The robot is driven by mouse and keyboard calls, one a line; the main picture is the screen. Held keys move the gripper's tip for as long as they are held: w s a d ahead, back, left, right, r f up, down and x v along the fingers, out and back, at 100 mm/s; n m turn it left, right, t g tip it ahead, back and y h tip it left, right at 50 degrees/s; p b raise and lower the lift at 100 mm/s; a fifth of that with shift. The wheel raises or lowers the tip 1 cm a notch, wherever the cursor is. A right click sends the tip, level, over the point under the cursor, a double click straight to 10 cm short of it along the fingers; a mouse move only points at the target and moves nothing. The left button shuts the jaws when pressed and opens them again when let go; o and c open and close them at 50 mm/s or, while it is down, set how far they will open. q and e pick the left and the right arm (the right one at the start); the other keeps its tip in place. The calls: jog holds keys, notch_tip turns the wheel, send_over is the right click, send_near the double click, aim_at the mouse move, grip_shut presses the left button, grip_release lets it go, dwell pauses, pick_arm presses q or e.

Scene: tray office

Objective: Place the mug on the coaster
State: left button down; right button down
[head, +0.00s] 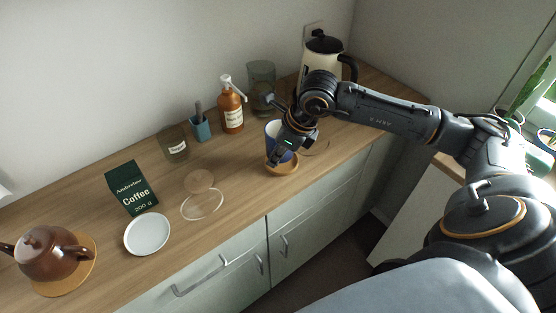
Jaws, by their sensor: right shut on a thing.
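The mug (272,129), blue and white, stands at the right part of the counter, partly hidden by my right gripper. My right gripper (283,150) is shut on the mug from the front right. A round tan wooden coaster (285,168) shows directly under the mug. The gripper hides the mug's base, so I cannot tell whether it touches the coaster. My left gripper is not in view.
Behind are a jar (174,143), blue cup (201,130), pump bottle (231,112), glass vessel (262,84) and kettle (322,54).

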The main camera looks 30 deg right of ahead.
jog(key=shift+w+d+f, duration=0.15)
jog(key=shift+d+f, duration=0.05)
jog(key=f, duration=0.1)
jog(key=f+p, duration=0.1)
jog(key=f, duration=0.1)
jog(key=shift+w+d+p, duration=0.1)
jog(key=shift+d+p, duration=0.15)
jog(key=shift+p, duration=0.15)
jog(key=shift+f, duration=0.45)
jog(key=shift+f, duration=0.15)
jog(key=c, duration=1.4)
grip_release()
jog(key=shift+c, duration=0.2)
